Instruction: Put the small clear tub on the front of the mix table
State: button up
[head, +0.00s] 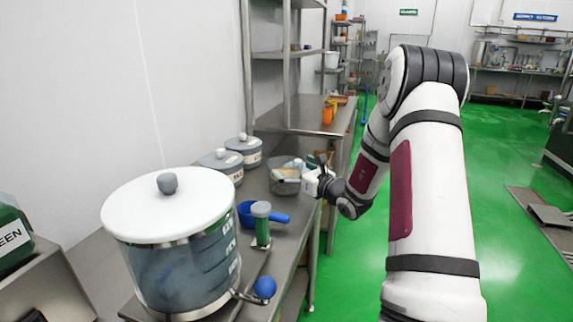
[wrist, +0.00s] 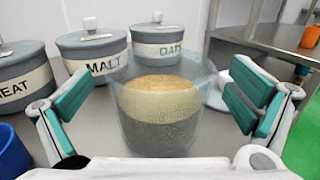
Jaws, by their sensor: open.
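A clear tub (wrist: 158,118) stands upright on the steel table in the wrist view, with a tan layer above a grey one showing through its wall. It also shows in the head view (head: 284,184), partly covered by my gripper. My gripper (wrist: 160,100) is open, with one teal-padded finger on each side of the tub. Gaps show between both fingers and its wall. In the head view my gripper (head: 312,176) is at the tub's right side. I cannot tell which surface is the mix table.
A large white-lidded vat (head: 170,245), a blue scoop (head: 248,214) and a green-and-grey tool (head: 262,225) are nearer on the steel table (head: 275,240). A shelf post rises behind.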

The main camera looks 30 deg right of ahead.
jog(key=s, duration=0.8)
jog(key=shift+d, duration=0.25)
